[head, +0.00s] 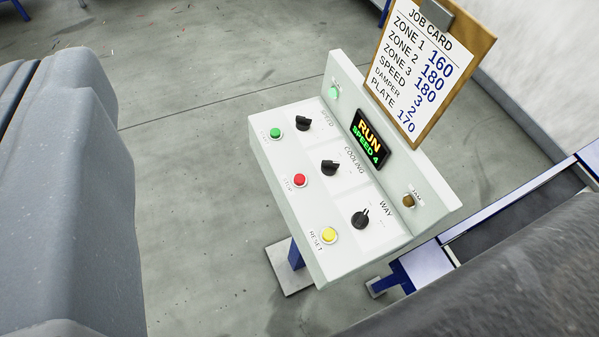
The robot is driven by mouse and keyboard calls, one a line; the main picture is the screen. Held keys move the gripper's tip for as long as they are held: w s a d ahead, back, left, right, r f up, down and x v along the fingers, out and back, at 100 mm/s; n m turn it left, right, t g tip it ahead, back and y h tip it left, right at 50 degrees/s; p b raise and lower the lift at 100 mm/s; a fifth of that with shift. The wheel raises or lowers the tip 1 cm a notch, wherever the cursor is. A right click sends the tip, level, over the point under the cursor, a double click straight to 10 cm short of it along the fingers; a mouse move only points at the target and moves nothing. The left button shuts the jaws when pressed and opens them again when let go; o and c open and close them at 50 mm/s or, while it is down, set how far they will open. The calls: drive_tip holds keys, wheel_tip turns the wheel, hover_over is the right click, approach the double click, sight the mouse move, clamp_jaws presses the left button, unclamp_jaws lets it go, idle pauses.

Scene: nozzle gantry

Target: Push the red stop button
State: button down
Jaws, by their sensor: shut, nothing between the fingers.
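The red stop button (299,181) is in the middle of the left row on the sloping face of a pale control box (340,262). A green button (275,133) is above it and a yellow reset button (329,235) is below it. The display (369,142) reads RUN, SPEED 4. A green lamp (334,93) is lit, and a brownish lamp (408,200) looks dark. Nothing covers the red button. My gripper's fingertips do not show; large grey parts that look like my arm fill the left side and lower right corner.
Black knobs for speed (303,123), cooling (329,167) and way (360,219) stand up right of the buttons. A job card on a clipboard (430,60) rises behind the box. Blue-framed equipment (520,205) is at right. The grey floor (190,170) left of the box is clear.

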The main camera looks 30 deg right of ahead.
drive_tip(key=w+d+f+m+g+p, duration=0.1)
drive_tip(key=w+d+f+p, duration=0.25)
drive_tip(key=w, duration=0.35)
drive_tip(key=m+g+y+p, duration=0.1)
drive_tip(key=m+g+p, duration=0.45)
drive_tip(key=p, duration=0.25)
hover_over(302, 182)
wheel_tip(302, 182, down, 34)
drive_tip(key=shift+f+m, duration=0.4)
drive_tip(key=shift+m, duration=0.05)
drive_tip(key=shift+f, duration=0.1)
wheel_tip(302, 182, down, 8)
drive_tip(key=shift+r+b, duration=0.15)
drive_tip(key=shift+b, duration=1)
drive_tip(key=shift+f, duration=0.45)
drive_tip(key=shift+f+b, duration=0.1)
drive_tip(key=shift+b, duration=0.25)
